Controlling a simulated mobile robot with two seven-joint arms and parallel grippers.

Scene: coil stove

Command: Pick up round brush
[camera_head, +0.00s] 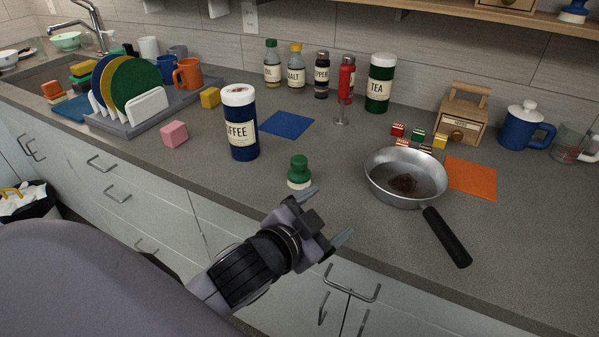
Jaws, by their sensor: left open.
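The round brush (299,171) stands upright on the grey counter, with a green knob handle and a pale base. My left gripper (326,215) is open and empty, just in front of the brush and to its right. One fingertip is close to the brush's base in the picture; I cannot tell the exact gap, but the brush is not between the fingers. My right gripper is not in view.
A coffee canister (240,125) stands left of the brush, with a blue cloth (287,125) behind. A frying pan (376,181) lies to the right, its black handle (447,237) pointing toward the counter's front edge. A pink block (174,134) and dish rack (130,127) are farther left.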

